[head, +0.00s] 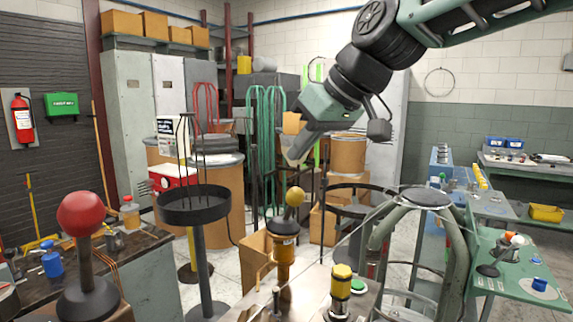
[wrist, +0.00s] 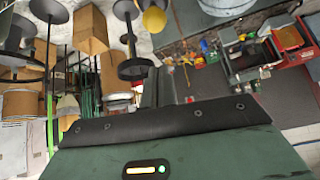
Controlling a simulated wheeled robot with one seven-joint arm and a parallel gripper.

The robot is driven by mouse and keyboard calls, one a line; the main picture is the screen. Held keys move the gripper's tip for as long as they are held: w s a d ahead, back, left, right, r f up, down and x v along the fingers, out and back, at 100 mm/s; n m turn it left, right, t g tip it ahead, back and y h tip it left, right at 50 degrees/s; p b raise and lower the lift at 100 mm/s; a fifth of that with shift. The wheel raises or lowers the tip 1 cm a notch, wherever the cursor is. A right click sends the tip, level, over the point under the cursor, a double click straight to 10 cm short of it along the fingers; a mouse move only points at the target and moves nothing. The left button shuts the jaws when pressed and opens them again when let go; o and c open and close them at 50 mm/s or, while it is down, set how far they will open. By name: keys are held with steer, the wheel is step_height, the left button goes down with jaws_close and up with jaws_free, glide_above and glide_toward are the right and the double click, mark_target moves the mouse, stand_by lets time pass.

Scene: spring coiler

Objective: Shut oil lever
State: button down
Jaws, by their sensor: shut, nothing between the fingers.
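A yellow ball knob (head: 295,197) tops a dark lever on an orange cylinder (head: 283,258) in the middle of the head view. The yellow ball also shows at the top of the wrist view (wrist: 155,18). A larger red ball knob (head: 80,213) stands on a thick dark lever at the left front. No label shows which of these is the oil lever. My gripper (head: 295,158) points down, above the yellow ball in the picture, with a gap between them. It is shut and empty. In the wrist view its green housing covers the lower part.
A round dark tray on a post (head: 194,207) stands left of the yellow ball. A green tubular frame (head: 378,235) stands at the right. A yellow-capped post (head: 341,285) stands at the front. Cardboard boxes and drums are behind. Open air surrounds my gripper.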

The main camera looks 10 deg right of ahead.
steer(key=shift+s+d+f+v, duration=0.1)
steer(key=shift+d+f+v, duration=0.05)
steer(key=shift+v, duration=1)
steer(key=shift+s+d+f+v, duration=0.1)
steer(key=shift+d+f+v, duration=0.05)
steer(key=shift+v, duration=1)
steer(key=s+a+f+g+h, duration=0.1)
steer(key=s+f+g, duration=0.1)
steer(key=s+f, duration=0.55)
steer(key=s+a+f+g+h, duration=0.15)
steer(key=s+f, duration=0.35)
steer(key=f, duration=0.6)
steer(key=s+d+f+g+h, duration=0.2)
steer(key=s+d+f, duration=0.3)
steer(key=s+f, duration=0.5)
steer(key=shift+s+f+h, duration=0.35)
steer(key=shift+s, duration=0.1)
steer(key=shift+d, duration=0.15)
